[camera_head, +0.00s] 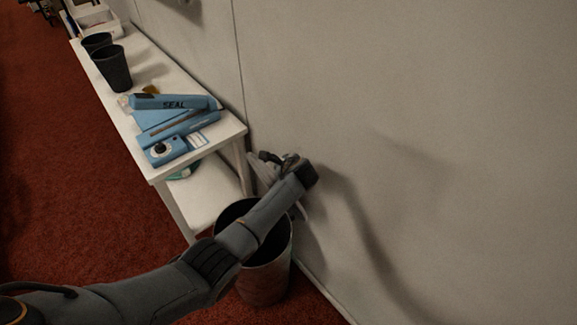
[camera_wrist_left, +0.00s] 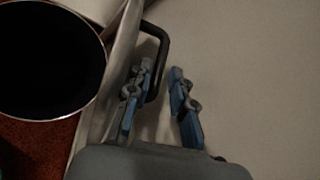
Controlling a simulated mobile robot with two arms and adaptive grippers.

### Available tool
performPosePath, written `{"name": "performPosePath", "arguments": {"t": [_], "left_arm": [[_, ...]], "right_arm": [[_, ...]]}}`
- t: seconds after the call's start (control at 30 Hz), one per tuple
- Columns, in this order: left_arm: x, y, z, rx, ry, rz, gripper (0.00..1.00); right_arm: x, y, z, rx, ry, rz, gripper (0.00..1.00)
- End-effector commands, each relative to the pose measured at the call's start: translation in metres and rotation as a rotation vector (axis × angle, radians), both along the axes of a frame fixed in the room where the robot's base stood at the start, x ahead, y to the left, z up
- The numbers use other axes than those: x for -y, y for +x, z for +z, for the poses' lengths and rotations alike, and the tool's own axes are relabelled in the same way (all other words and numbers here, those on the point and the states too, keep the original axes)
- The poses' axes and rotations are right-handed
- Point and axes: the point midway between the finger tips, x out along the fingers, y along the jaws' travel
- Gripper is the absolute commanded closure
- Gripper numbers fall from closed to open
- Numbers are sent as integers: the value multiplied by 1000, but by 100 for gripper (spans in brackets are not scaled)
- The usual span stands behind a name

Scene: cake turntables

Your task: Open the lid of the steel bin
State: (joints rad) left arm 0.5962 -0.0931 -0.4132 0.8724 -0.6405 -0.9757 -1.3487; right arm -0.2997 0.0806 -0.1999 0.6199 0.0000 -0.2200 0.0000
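The steel bin (camera_head: 268,277) stands on the red carpet at the end of the white bench. Its dark mouth (camera_wrist_left: 45,60) is uncovered in the left wrist view. The lid (camera_wrist_left: 122,50) stands raised, seen nearly edge-on, between the mouth and the wall. Its black handle (camera_wrist_left: 161,42) faces the wall. My left gripper (camera_wrist_left: 162,72) has its two blue fingers apart at the handle, which passes beside the left finger; contact is unclear. In the head view my left arm reaches over the bin and partly hides the lid and gripper (camera_head: 277,160). My right gripper is not in view.
A white wall (camera_head: 430,130) rises close behind the bin. The white bench (camera_head: 160,72) holds a blue sealer (camera_head: 175,125) and dark cups (camera_head: 112,68). Red carpet (camera_head: 70,190) lies open at left.

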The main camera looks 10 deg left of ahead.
Motion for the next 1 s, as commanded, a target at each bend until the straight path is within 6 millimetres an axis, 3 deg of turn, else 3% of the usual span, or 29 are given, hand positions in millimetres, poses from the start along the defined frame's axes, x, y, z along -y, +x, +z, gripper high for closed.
{"name": "performPosePath", "arguments": {"t": [0.5,1.0], "left_arm": [[27,-47,44,-1,0,-2,78],[29,-51,48,0,0,-2,78]], "right_arm": [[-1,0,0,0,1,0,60],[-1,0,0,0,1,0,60]]}}
